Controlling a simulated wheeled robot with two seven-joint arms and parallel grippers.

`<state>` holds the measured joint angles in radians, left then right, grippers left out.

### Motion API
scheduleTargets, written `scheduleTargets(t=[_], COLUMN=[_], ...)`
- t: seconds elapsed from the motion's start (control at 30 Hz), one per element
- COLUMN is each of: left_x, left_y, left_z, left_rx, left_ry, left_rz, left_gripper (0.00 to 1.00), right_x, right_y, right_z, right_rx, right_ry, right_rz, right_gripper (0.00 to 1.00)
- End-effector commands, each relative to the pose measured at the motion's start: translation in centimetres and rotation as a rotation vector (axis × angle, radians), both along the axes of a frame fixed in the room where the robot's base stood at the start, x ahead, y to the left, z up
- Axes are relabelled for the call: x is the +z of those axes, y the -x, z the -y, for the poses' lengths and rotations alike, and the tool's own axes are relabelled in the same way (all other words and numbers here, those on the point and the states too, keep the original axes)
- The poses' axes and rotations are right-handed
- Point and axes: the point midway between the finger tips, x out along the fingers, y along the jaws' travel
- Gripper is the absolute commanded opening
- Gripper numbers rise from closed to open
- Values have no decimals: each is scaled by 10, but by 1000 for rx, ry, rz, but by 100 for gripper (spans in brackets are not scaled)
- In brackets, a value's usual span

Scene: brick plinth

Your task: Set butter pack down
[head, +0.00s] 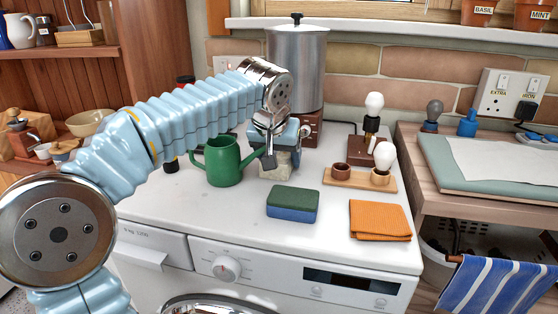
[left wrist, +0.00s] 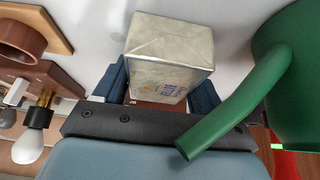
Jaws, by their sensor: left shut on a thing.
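The butter pack (head: 281,168) is a pale, wrapped block held upright over the white top of the washing machine (head: 240,214). My left gripper (head: 282,152) is shut on it from above. In the left wrist view the pack (left wrist: 170,50) sits between the two dark blue fingers of the gripper (left wrist: 160,82), with blue print on one face. The pack's base is at or close to the white top; I cannot tell whether it touches. Part of the pack is hidden by the gripper. My right gripper is not in view.
A green watering can (head: 222,164) stands just left of the pack, its spout close to the gripper. A green and blue sponge (head: 292,203) lies in front. An orange cloth (head: 380,220) and a wooden bulb board (head: 360,182) lie right. A metal urn (head: 298,70) stands behind.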

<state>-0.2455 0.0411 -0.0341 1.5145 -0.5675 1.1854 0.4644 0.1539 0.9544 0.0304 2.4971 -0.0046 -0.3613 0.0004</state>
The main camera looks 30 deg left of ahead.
Motion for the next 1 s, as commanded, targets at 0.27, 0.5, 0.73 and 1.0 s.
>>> scheduleTargets(t=[0.27, 0.5, 0.73, 1.0], left_x=[2, 14, 14, 46], left_y=[0, -4, -23, -33], left_z=[0, 9, 52, 74], left_rx=[0, -4, -4, 1], left_ry=[0, 0, 0, 2], left_rz=[1, 0, 0, 5], left_gripper=[24, 24, 24, 24], right_x=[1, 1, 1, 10], right_y=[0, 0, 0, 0], right_z=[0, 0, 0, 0], right_rx=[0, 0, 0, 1], right_ry=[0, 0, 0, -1], right_rz=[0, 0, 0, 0], right_gripper=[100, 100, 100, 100])
